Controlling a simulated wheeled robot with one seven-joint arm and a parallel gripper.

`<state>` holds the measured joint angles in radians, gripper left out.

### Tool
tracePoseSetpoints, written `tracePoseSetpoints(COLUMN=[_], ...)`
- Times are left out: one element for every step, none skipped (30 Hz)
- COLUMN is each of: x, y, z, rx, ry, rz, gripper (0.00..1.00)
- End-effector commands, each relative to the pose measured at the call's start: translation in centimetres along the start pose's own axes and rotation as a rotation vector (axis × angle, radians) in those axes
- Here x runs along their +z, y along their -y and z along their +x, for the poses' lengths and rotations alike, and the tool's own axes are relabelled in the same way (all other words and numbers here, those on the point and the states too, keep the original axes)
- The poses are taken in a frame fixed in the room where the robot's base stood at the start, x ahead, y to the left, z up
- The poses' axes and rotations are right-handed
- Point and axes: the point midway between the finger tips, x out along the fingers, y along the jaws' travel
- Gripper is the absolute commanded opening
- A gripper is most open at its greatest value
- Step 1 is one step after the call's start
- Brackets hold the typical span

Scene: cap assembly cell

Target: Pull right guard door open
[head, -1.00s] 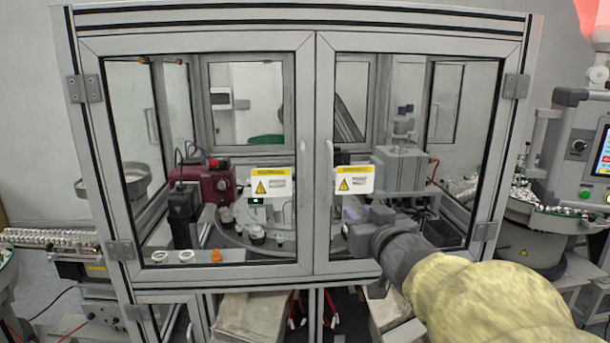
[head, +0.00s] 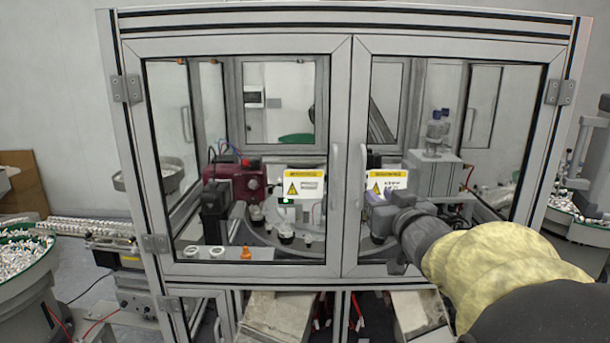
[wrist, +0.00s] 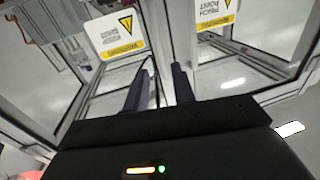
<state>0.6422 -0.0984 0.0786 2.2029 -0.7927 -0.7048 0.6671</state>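The right guard door (head: 455,262) is a glazed panel in a grey frame, shut flush beside the left guard door (head: 250,270). Its pale vertical handle (head: 362,165) is on its left stile. My gripper (head: 374,203) is in front of this door, close to the handle's lower end and over the lower part of a yellow-and-white warning label (head: 390,180). In the wrist view my gripper's two dark fingers (wrist: 159,88) are apart, pointing at the door frames. I cannot tell whether the handle lies between them or whether they touch anything.
The left door has its own handle (head: 334,175). Hinges (head: 560,92) are on the cabinet's outer right post. A part feeder bowl (head: 575,208) stands right of the cabinet, and another bowl (head: 28,265) at the left. Machinery stands behind the glass.

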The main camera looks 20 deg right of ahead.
Motion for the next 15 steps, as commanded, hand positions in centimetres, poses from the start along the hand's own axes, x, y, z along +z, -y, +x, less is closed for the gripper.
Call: tracePoseSetpoints(x=[-0.1, -0.1, -0.1, -0.1, -0.1, -0.2, -0.1, -0.1, -0.1, -0.1, -0.2, -0.2, -0.2, -0.2, -0.1], y=[0.0, 0.0, 0.0, 0.0, 0.0, 0.0, -0.1, -0.1, -0.2, -0.1, -0.2, -0.2, -0.2, -0.2, -0.1], z=[1.0, 1.5, 2.1, 2.6, 3.1, 3.8, 4.3, 4.8, 5.4, 5.9, 6.4, 7.0, 7.5, 8.0, 8.6], rx=[-0.002, -0.002, -0.002, -0.001, -0.002, -0.001, 0.000, 0.001, 0.001, 0.001, 0.001, 0.001, 0.001, 0.001, 0.001], ry=[0.002, 0.001, 0.001, 0.002, 0.002, 0.001, 0.002, 0.002, 0.002, 0.002, 0.001, 0.001, 0.001, 0.001, 0.001], rz=[0.001, 0.001, 0.001, 0.002, 0.002, 0.001, 0.002, 0.001, 0.002, 0.002, 0.001, 0.002, 0.001, 0.001, 0.002], gripper=[0.26, 0.26, 0.26, 0.26, 0.26, 0.26, 0.26, 0.26, 0.26, 0.26, 0.26, 0.26, 0.26, 0.26, 0.26])
